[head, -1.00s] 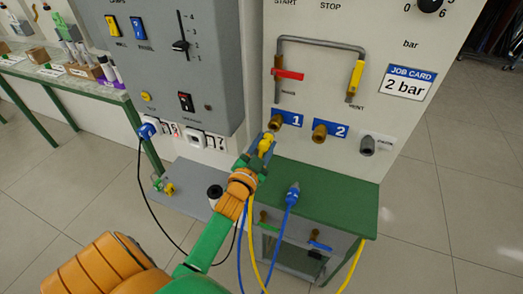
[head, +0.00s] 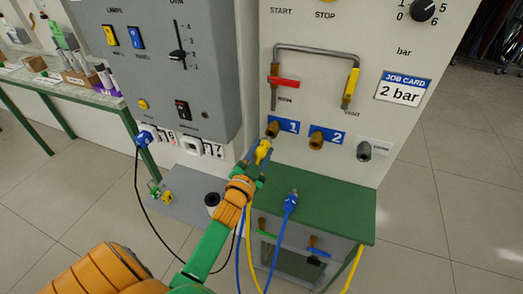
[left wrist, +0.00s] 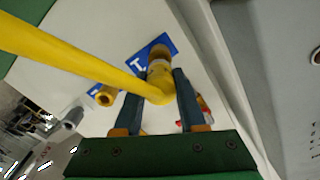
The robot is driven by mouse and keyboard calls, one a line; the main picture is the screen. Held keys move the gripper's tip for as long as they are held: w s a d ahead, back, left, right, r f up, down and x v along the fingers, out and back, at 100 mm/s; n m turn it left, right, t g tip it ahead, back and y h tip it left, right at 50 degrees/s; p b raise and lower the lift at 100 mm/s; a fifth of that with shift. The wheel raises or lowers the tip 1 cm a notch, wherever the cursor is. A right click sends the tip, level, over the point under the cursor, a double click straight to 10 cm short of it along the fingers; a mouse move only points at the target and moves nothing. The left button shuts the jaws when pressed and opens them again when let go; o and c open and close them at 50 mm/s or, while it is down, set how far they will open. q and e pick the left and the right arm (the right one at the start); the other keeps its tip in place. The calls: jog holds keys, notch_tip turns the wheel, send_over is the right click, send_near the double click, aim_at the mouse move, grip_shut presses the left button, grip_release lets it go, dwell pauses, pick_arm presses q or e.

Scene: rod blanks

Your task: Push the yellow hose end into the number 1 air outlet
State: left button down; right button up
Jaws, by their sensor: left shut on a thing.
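My left gripper (head: 262,152) is shut on the yellow hose end (head: 264,149), just below the number 1 air outlet (head: 272,129). The outlet is a brass fitting beside a blue "1" label. In the left wrist view the yellow hose end (left wrist: 158,82) sits between the two fingers, its tip pointing at the brass outlet (left wrist: 160,52). The tip appears to be at or very close to the outlet mouth; I cannot tell whether it is inside. The yellow hose (left wrist: 70,52) runs off to the upper left there. My right gripper is not in view.
A brass number 2 outlet (head: 317,142) and a grey outlet (head: 364,151) stand to the right. A blue hose end (head: 291,203) stands at the green cabinet top (head: 330,207). A red-handled valve (head: 283,82) and a yellow-handled valve (head: 351,84) are above.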

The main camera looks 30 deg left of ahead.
aim_at(259, 156)
pick_arm(q)
jog(key=shift+p, duration=0.3)
dwell(0.5)
jog(key=shift+b+x, duration=0.6)
jog(key=shift+x, duration=0.85)
jog(key=shift+w, duration=0.2)
jog(key=shift+r, duration=0.15)
jog(key=c, duration=0.8)
grip_release()
jog(key=o, duration=0.4)
jog(key=shift+w, duration=0.15)
jog(key=v, duration=0.7)
